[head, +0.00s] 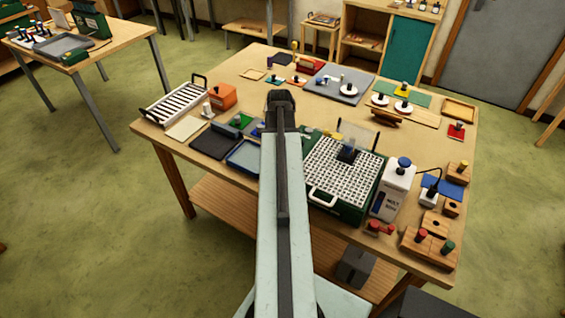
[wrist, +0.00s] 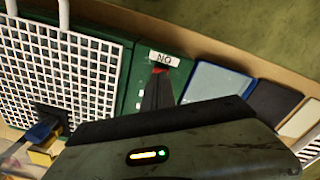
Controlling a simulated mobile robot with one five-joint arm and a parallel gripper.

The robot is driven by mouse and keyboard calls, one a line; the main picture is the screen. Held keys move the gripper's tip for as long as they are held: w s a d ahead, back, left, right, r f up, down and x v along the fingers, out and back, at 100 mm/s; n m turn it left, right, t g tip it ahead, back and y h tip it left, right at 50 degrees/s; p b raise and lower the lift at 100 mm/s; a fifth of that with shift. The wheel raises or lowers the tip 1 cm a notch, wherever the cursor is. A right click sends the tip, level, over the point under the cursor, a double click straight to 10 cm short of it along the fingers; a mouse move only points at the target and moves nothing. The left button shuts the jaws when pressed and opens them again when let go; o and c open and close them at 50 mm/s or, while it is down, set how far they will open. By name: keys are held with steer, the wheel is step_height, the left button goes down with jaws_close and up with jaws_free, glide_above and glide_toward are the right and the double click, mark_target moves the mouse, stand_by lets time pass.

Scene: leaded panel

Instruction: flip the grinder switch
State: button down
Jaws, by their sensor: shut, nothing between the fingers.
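The grinder (head: 338,200) is a green box topped by a white grid, near the front edge of the table. It also shows at the left of the wrist view (wrist: 120,85). On its green side is a white label (wrist: 164,57) reading "NO" in this view. A small red switch (wrist: 160,68) sits just below the label, partly hidden by my fingers. My gripper (wrist: 157,76) is shut and empty, its dark fingertips right at the red switch. I cannot tell whether they touch it. In the head view my arm hides the fingertips and switch.
A clear shield (head: 358,138) rises at the grinder's far side. Wooden blocks crowd the table's right edge.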

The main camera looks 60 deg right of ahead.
steer(key=shift+f+b, duration=0.85)
steer(key=shift+f, duration=0.05)
steer(key=shift+r, duration=0.1)
step_height(320, 180, up, 7)
steer(key=p, duration=0.7)
stand_by(0.4)
